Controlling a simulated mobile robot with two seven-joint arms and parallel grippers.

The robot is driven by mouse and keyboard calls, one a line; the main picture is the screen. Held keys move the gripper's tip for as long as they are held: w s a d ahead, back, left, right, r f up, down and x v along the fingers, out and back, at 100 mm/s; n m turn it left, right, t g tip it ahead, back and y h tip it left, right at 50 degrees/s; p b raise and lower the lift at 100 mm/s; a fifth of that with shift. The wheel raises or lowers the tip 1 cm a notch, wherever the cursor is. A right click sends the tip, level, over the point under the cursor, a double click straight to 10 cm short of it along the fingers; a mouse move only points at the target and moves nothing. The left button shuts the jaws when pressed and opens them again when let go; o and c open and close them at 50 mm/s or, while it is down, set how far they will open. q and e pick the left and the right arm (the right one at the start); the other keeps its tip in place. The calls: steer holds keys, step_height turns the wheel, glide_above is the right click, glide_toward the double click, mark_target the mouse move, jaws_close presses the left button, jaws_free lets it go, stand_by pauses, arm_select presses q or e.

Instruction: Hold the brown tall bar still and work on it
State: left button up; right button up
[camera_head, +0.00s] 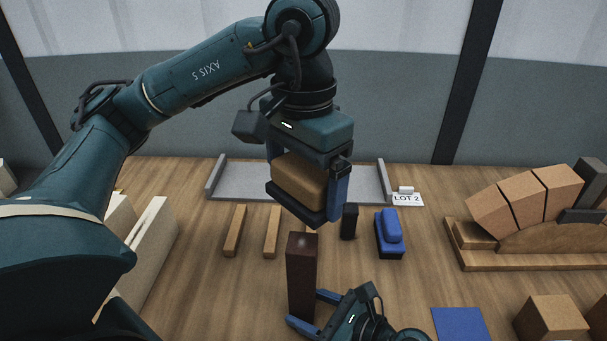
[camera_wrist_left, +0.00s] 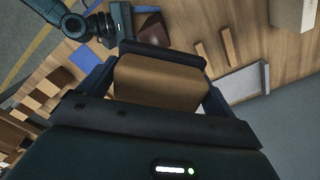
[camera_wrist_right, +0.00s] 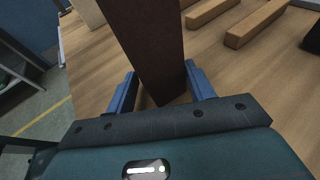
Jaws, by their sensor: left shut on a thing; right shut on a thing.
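The brown tall bar (camera_head: 301,275) stands upright on the wooden table in the middle of the head view; in the right wrist view its dark side (camera_wrist_right: 158,45) rises between the fingers. My right gripper (camera_head: 306,309) is low at the bar and shut on it, one finger on each side. My left gripper (camera_head: 308,188) is shut on a tan block with a dark base (camera_head: 298,182), held above the bar with a small gap in the head view. The tan block (camera_wrist_left: 160,80) also fills the space between the left fingers in the left wrist view.
A grey tray (camera_head: 235,180) lies behind, beside a LOT 2 card (camera_head: 407,198). Wooden strips (camera_head: 235,230), a small dark block (camera_head: 349,221) and a blue-topped block (camera_head: 390,233) lie near the bar. A wooden arch form with blocks (camera_head: 525,245) stands right; a blue square (camera_head: 460,324) lies in front.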

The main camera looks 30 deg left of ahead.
mark_target(303, 239)
arm_select(q)
step_height(303, 239, down, 6)
steer(key=shift+r, duration=0.1)
steer(key=shift+s+d+f, duration=0.1)
steer(key=shift+s+f, duration=0.05)
steer(key=shift+f, duration=0.05)
steer(key=shift+c, duration=0.5)
steer(key=shift+s+d+f, duration=0.15)
steer(key=shift+s+d, duration=0.05)
steer(key=shift+s, duration=0.2)
steer(key=shift+s+d, duration=0.35)
steer(key=shift+s, duration=0.3)
steer(key=shift+s+d, duration=0.35)
steer(key=shift+s, duration=0.3)
steer(key=shift+w+a, duration=0.35)
steer(key=shift+w, duration=0.3)
steer(key=shift+w+a, duration=0.3)
steer(key=shift+w, duration=0.35)
steer(key=shift+w+a, duration=0.35)
steer(key=shift+w, duration=0.3)
steer(key=shift+s+r, duration=0.1)
steer(key=shift+r, duration=4.05)
